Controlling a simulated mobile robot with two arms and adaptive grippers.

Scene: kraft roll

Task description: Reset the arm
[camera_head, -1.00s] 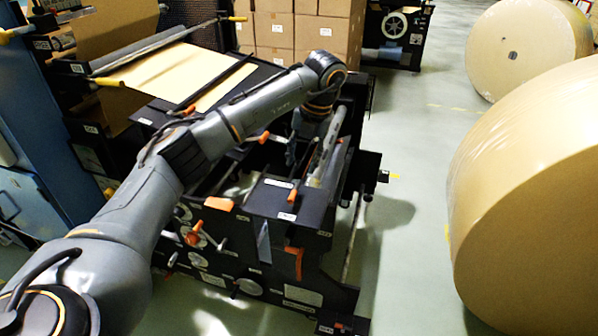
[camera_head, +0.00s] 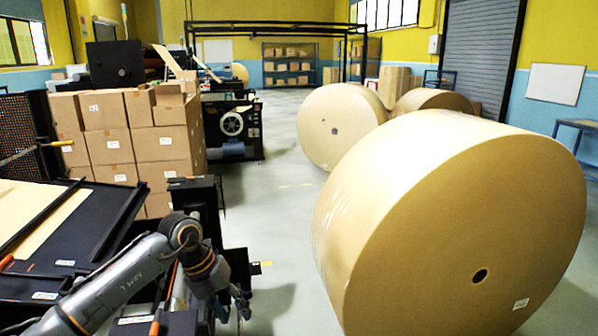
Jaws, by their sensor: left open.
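My left arm comes in from the lower left of the head view, over the near corner of a black machine (camera_head: 75,235). Its wrist bends downward, and my left gripper (camera_head: 232,308) hangs at the end, pointing down beside the machine's right side. The gripper is open, and I see nothing between its fingers. My right arm and right gripper are not in view.
A huge kraft roll (camera_head: 420,220) stands on the floor at right, with another roll (camera_head: 340,125) behind it. Stacked cartons (camera_head: 130,140) stand behind the machine. The grey floor (camera_head: 275,215) between machine and rolls is clear.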

